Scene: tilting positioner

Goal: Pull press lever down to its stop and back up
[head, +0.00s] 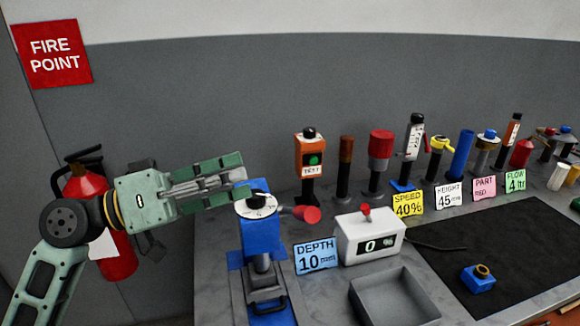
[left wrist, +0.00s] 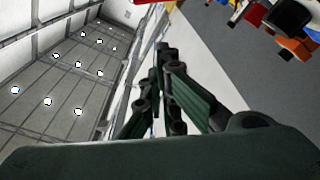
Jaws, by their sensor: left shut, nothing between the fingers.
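The blue press (head: 262,238) stands at the front left of the table, with a white dial (head: 257,207) near its top. Its lever ends in a red knob (head: 307,214) and sticks out to the right, roughly level. My left gripper (head: 243,176) reaches in from the left, just above and behind the press head, its tips left of the knob and apart from it. In the left wrist view its fingers (left wrist: 163,55) come together with nothing between them. The lever does not show clearly in that view. My right gripper is in neither view.
A DEPTH card (head: 317,258), a white counter box (head: 370,236) and a grey tray (head: 394,297) stand right of the press. Several tools on stands line the back. A black mat (head: 510,245) holds a small blue part (head: 478,279). A fire extinguisher (head: 118,256) is at left.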

